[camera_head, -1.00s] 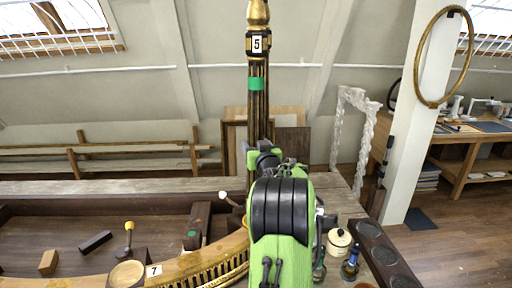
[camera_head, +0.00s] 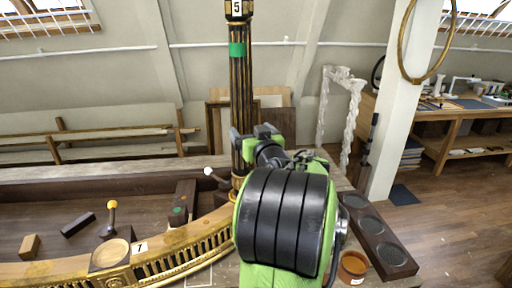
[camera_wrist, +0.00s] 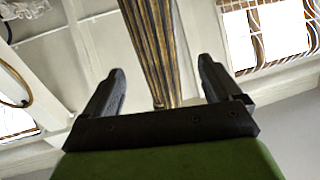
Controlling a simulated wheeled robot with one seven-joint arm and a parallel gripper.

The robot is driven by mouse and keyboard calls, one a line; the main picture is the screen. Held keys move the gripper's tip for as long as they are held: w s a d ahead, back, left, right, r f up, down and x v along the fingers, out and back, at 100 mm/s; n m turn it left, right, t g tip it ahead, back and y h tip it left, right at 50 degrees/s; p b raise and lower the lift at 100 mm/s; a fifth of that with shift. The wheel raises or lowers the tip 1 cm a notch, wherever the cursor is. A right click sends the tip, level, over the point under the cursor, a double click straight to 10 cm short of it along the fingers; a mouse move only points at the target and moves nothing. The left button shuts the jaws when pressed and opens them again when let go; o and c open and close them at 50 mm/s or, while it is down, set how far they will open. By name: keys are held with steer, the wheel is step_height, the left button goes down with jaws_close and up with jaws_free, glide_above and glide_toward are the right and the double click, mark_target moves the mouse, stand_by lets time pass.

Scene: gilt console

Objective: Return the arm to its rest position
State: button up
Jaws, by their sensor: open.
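My gripper (camera_head: 255,134) is at the end of my green and black arm, which fills the lower middle of the head view. It is open and empty, in front of the upright fluted black and gold leg (camera_head: 241,95) with its green band and label 5. In the wrist view, my open gripper (camera_wrist: 162,70) points upward, and the leg (camera_wrist: 150,40) shows between its fingers. I cannot tell how far the leg is from them. The leg's foot is partly hidden near the curved gilt rail (camera_head: 190,238).
A tray-like bench (camera_head: 70,200) holds small blocks and a yellow-knobbed tool (camera_head: 112,212). At right are a dark board with round recesses (camera_head: 388,255) and an amber jar (camera_head: 353,266). A white post (camera_head: 397,110) and a workbench (camera_head: 458,128) stand behind.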

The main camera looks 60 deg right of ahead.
steer(key=v, duration=0.4)
steer(key=shift+s+a+b, duration=0.15)
steer(key=shift+b, duration=0.25)
